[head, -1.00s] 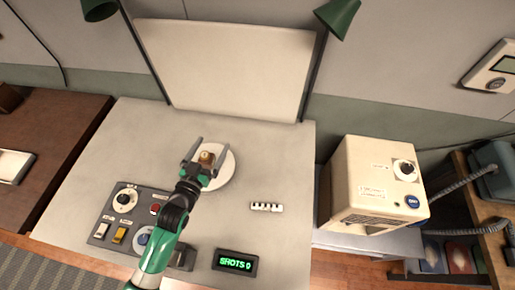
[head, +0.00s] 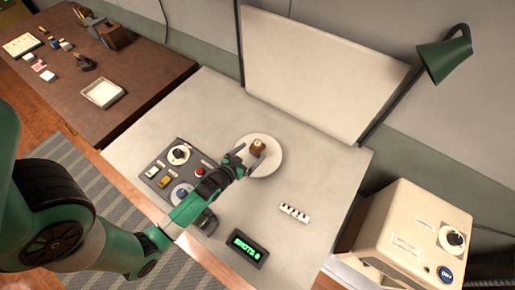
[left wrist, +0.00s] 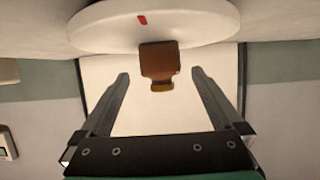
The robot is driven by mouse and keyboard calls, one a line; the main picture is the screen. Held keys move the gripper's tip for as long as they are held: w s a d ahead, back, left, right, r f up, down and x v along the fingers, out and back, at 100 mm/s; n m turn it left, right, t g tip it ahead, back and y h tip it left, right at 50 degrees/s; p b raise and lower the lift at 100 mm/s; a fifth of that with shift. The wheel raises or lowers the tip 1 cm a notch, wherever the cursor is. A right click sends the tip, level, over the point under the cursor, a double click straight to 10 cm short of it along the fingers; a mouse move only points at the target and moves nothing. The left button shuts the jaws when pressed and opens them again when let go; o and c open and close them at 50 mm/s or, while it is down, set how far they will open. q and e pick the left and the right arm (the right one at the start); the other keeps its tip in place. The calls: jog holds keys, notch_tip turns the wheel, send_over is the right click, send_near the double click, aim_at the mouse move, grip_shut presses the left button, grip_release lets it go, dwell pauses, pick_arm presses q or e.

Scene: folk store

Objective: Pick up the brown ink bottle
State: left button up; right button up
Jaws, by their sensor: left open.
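The brown ink bottle (head: 257,148) stands on a round white disc (head: 272,162) on the pale worktop. In the left wrist view, which shows things upside down, the bottle (left wrist: 160,62) is brown with a yellowish cap and a red mark shows on the disc (left wrist: 95,28). My left gripper (head: 241,158) is open and empty, just left of the bottle in the head view. In the left wrist view the bottle lies in line with the gap between the fingers (left wrist: 160,75), touching neither. My right gripper is not in view.
A control panel (head: 163,170) with knobs and switches lies left of the disc. A "SHOTS 0" display (head: 246,248) and a small white striped piece (head: 295,212) are nearer. A pale upright board (head: 320,70) stands behind. A cream machine (head: 408,240) is at right.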

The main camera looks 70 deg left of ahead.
aim_at(257, 143)
pick_arm(q)
jog(key=b+x, duration=0.1)
jog(key=x, duration=0.4)
jog(key=shift+f, duration=0.2)
grip_shut()
jog(key=shift+r, duration=0.15)
jog(key=shift+r, duration=0.35)
notch_tip(257, 143, up, 3)
jog(key=shift+f+p, duration=0.15)
jog(key=shift+p, duration=0.55)
jog(key=s+d+r+p, duration=0.1)
jog(key=s+d+r, duration=0.8)
jog(key=d, duration=0.1)
jog(key=shift+s+r, duration=0.2)
jog(key=shift+s, duration=0.05)
